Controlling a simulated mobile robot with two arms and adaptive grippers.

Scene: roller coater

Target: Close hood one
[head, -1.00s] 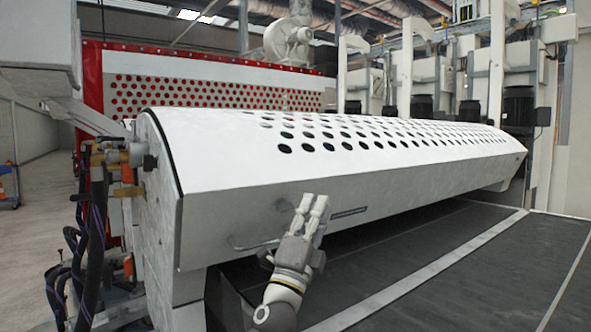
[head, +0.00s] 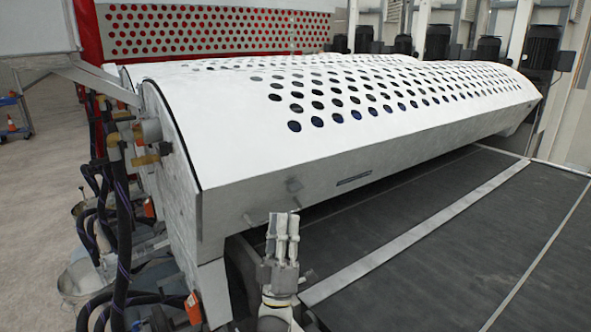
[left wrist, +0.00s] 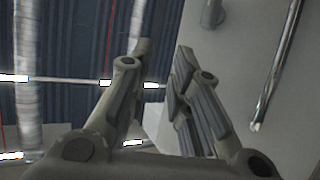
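The near hood (head: 420,125), a long white cover with rows of round holes, fills the middle of the head view. A dark gap shows between its lower front edge and the dark bed below. Small handle fittings (head: 294,186) stick out from its front panel near the left end. My left gripper (head: 283,222) points up in front of that panel, just below and beside the fittings. In the left wrist view its fingers (left wrist: 163,52) are apart with nothing between them. A metal rod (left wrist: 280,65) and a stub (left wrist: 213,12) on a grey panel lie to their right. My right gripper is not in view.
A dark flat bed (head: 450,225) with a pale strip runs along the front right. Hoses and valves (head: 125,150) crowd the hood's left end. A red-framed perforated panel (head: 210,30) and several dark motors (head: 490,50) stand behind. Open floor shows at far left.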

